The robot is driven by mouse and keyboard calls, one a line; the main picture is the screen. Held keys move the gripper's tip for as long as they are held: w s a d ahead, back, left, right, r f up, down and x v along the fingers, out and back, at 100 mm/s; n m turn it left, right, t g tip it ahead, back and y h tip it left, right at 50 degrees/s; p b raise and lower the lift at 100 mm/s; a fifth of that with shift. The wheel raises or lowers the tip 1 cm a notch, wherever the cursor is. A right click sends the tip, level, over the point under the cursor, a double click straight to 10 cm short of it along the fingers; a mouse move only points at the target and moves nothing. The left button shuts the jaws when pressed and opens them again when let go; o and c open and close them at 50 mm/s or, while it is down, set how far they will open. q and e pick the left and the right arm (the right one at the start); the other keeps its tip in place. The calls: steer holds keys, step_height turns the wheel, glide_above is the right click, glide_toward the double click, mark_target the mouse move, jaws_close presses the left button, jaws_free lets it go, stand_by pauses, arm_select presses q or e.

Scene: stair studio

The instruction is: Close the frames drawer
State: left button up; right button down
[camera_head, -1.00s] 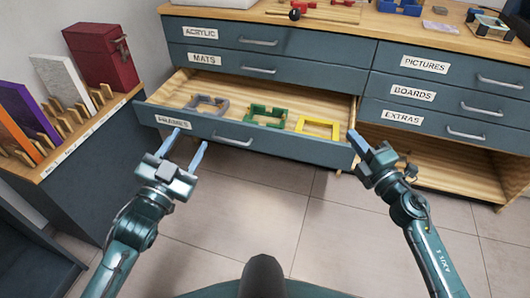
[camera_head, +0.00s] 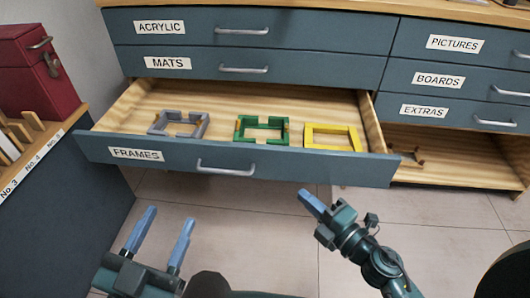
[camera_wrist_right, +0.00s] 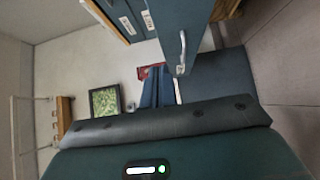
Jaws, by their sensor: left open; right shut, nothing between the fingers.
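The frames drawer (camera_head: 290,167) is pulled out below the mats drawer, with a FRAMES label and a bar handle (camera_head: 225,169) on its blue-grey front. Inside lie a grey frame (camera_head: 178,125), a green frame (camera_head: 262,130) and a yellow frame (camera_head: 332,137). My left gripper (camera_head: 165,230) is open and empty, in front of and below the drawer's left part. My right gripper (camera_head: 308,201) is shut and empty, below the drawer front's right part in the picture. In the right wrist view, a drawer front with a handle (camera_wrist_right: 182,52) shows sideways; its label is not readable.
Closed acrylic (camera_head: 210,27) and mats (camera_head: 215,66) drawers are above. Pictures, boards and extras drawers are on the right, over an open shelf (camera_head: 450,160) holding a small brown object. A red box (camera_head: 38,72) stands on the left cabinet. The floor in front is clear.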

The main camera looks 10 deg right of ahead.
glide_toward(269, 152)
steer(key=x, duration=0.5)
steer(key=shift+s+a, duration=0.2)
steer(key=shift+a, duration=0.25)
steer(key=shift+w+d, duration=0.15)
steer(key=shift+w, duration=0.4)
